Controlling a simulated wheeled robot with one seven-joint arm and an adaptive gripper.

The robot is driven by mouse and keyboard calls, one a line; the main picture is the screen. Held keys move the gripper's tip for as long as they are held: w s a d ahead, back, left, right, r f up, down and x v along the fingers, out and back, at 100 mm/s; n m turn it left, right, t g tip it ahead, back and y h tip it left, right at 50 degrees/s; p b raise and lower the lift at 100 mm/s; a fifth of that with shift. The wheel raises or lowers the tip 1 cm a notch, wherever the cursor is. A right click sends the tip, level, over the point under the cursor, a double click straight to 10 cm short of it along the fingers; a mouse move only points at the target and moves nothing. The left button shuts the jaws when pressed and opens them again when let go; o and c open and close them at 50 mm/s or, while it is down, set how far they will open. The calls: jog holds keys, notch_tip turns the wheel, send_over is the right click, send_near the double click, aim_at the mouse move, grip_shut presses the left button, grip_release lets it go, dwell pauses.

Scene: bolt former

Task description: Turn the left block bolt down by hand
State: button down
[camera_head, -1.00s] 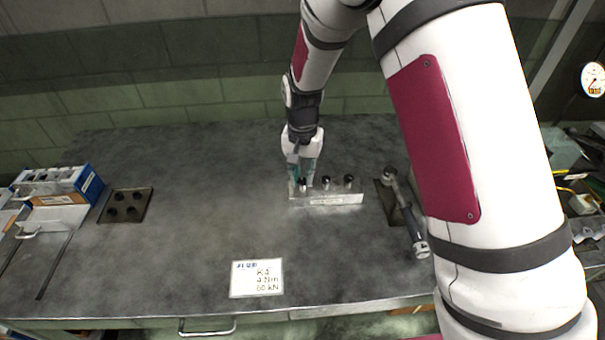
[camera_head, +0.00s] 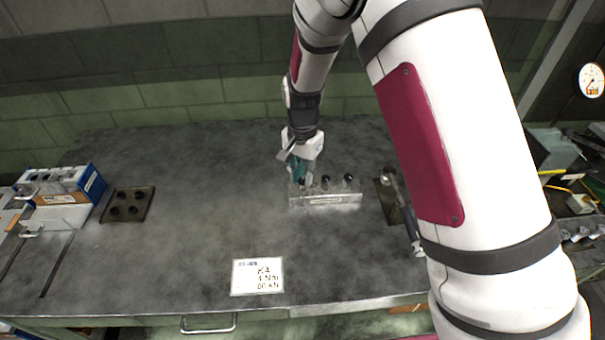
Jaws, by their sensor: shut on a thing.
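A grey metal block (camera_head: 335,197) stands on the bench with a row of dark-headed bolts along its top. The middle bolt (camera_head: 325,181) and the right bolt (camera_head: 348,179) show clear of my gripper. My gripper (camera_head: 301,178) points down at the left end of the block, with its teal fingers shut around the left bolt. The fingers mostly hide that bolt, so how deep it sits cannot be told.
A wrench-like tool (camera_head: 404,215) lies right of the block, partly behind my arm. A dark plate with several holes or studs (camera_head: 127,205) and blue-white boxes (camera_head: 62,190) are at left. A paper card (camera_head: 257,277) lies in front. The bench middle is clear.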

aim_at(303, 180)
jog(key=shift+w+r, duration=0.1)
jog(key=shift+r, duration=0.05)
jog(key=c, duration=1.4)
grip_release()
jog(key=shift+c, duration=0.2)
notch_tip(303, 180, up, 12)
